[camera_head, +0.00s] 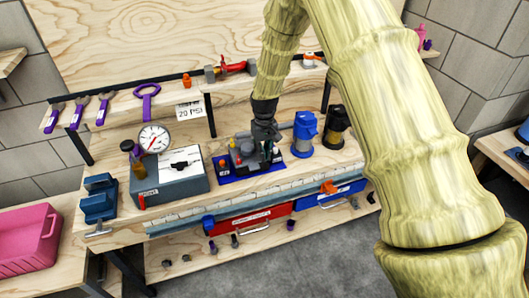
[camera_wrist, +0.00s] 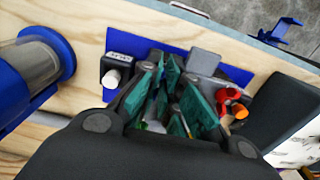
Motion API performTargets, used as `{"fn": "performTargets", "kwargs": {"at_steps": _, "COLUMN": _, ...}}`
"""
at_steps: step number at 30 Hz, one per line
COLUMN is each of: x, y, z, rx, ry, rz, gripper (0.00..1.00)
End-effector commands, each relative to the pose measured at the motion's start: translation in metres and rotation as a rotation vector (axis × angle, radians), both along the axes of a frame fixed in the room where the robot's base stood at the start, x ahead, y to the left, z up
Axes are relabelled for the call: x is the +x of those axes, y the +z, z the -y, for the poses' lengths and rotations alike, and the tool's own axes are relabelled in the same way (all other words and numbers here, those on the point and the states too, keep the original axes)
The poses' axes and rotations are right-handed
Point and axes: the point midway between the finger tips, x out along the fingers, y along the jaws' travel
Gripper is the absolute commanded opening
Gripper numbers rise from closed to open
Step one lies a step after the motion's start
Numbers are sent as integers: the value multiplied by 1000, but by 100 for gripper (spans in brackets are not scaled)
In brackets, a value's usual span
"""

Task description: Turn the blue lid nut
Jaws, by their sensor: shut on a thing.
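A dark grey fixture on a blue base plate (camera_head: 232,178) stands on the bench, left of the blue canister (camera_head: 304,134). The plate also shows in the wrist view (camera_wrist: 143,43). My gripper (camera_head: 267,150) points down over the fixture. In the wrist view its green-padded fingers (camera_wrist: 170,105) are closed in around something at the fixture. The held part is mostly hidden by the fingers, and I cannot make out the blue lid nut's shape or angle.
A black canister (camera_head: 336,127) stands right of the blue one. A grey box with a gauge (camera_head: 154,138) stands to the left, beside a blue vise (camera_head: 99,200). A shelf with purple-handled tools (camera_head: 103,107) runs behind. Red and blue drawers (camera_head: 252,218) sit below.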

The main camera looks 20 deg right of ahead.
Motion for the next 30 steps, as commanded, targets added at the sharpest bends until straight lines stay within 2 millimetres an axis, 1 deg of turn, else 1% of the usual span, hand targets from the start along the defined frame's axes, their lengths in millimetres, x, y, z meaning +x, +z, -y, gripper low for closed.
{"fn": "performTargets", "kwargs": {"at_steps": 10, "x": 1, "y": 1, "z": 0, "rx": 0, "ry": -1, "rz": 2, "gripper": 0}}
{"fn": "performTargets", "kwargs": {"at_steps": 11, "x": 1, "y": 1, "z": 0, "rx": 0, "ry": -1, "rz": 2, "gripper": 12}}
{"fn": "performTargets", "kwargs": {"at_steps": 12, "x": 1, "y": 1, "z": 0, "rx": 0, "ry": -1, "rz": 2, "gripper": 19}}
{"fn": "performTargets", "kwargs": {"at_steps": 13, "x": 1, "y": 1, "z": 0, "rx": 0, "ry": -1, "rz": 2, "gripper": 24}}
{"fn": "performTargets", "kwargs": {"at_steps": 14, "x": 1, "y": 1, "z": 0, "rx": 0, "ry": -1, "rz": 1, "gripper": 28}}
{"fn": "performTargets", "kwargs": {"at_steps": 24, "x": 0, "y": 2, "z": 0, "rx": 0, "ry": 0, "rz": 1, "gripper": 28}}
{"fn": "performTargets", "kwargs": {"at_steps": 26, "x": 1, "y": 5, "z": 0, "rx": 0, "ry": 0, "rz": 2, "gripper": 28}}
{"fn": "performTargets", "kwargs": {"at_steps": 30, "x": 1, "y": 22, "z": 0, "rx": 0, "ry": 0, "rz": 3, "gripper": 28}}
